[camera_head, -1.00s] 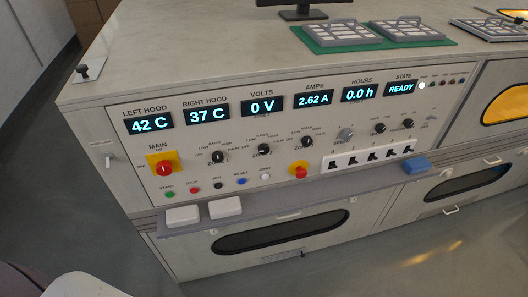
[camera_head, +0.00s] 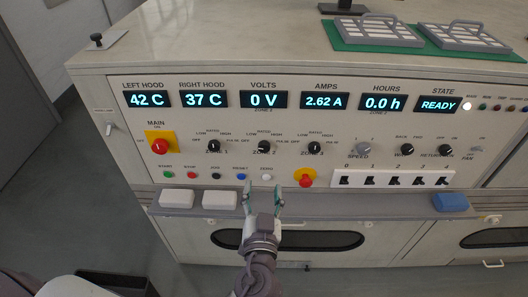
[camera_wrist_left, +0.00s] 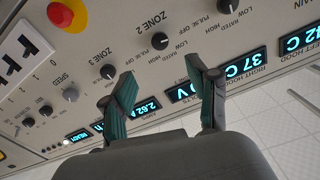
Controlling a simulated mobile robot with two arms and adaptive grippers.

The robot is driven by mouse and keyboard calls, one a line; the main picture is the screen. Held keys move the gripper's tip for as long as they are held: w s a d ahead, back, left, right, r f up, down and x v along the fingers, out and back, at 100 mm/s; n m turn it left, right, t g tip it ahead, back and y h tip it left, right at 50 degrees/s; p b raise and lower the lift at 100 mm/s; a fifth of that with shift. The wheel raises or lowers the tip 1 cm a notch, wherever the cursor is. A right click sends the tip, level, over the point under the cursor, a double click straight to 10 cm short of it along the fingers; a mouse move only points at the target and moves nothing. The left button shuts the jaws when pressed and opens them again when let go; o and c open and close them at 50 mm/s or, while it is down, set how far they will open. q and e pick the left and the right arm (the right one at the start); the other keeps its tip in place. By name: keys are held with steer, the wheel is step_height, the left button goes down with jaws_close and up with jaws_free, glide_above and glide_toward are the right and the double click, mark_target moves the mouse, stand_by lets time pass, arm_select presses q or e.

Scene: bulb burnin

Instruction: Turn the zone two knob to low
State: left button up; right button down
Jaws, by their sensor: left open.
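The zone two knob (camera_head: 264,146) is a small black dial, the middle one of three on the grey panel, with off, low, rated, high and pulse marks around it. It also shows in the left wrist view (camera_wrist_left: 160,40), just beyond the fingertips and between them. Its exact pointer setting is too small to tell. My left gripper (camera_head: 262,196) is open and empty, below the knob in the head view and apart from it. Its two green-tipped fingers show in the left wrist view (camera_wrist_left: 160,76). My right gripper is not in view.
The zone one knob (camera_head: 214,146) and zone three knob (camera_head: 314,147) flank it. Coloured buttons, including a blue one (camera_head: 241,176), sit below. A red emergency knob (camera_head: 306,181) is at the right. A grey ledge (camera_head: 340,207) holds two white blocks and a blue block (camera_head: 451,202).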

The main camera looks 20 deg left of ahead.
arm_select(q)
steer(key=p, duration=0.2)
glide_toward(264, 149)
steer(key=p+x, duration=0.1)
steer(key=x, duration=0.6)
steer(key=shift+w+a+p, duration=0.1)
steer(key=shift+w+p, duration=0.25)
steer(key=shift+p, duration=0.05)
steer(key=shift+w+a, duration=0.15)
steer(key=shift+w, duration=0.4)
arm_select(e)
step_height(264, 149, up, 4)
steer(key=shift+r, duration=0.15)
arm_select(q)
jaws_close()
